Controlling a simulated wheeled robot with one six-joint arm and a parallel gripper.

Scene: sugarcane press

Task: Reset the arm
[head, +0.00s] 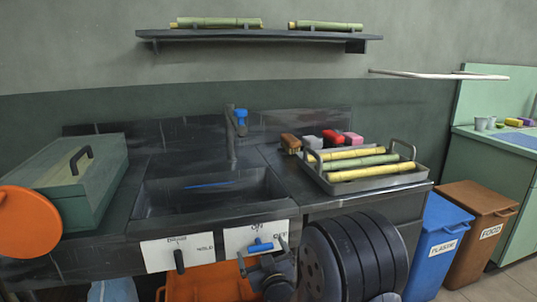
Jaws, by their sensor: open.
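My gripper (263,256) is low in the middle of the head view, in front of the sink's front edge. Its two dark fingers are apart and nothing shows held between them. A blue handle (261,246) on a white label plate (245,238) shows right by the fingers; I cannot tell whether they touch it. My dark, ribbed arm link fills the bottom centre right and hides part of the counter front.
A dark sink (160,205) has a blue-topped tap (240,117). A metal tray (395,180) holds several canes on the right. A green box (75,180) stands left, beside an orange disc (28,222). Blue (437,245) and brown (478,240) bins stand right. A shelf (250,36) holds canes.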

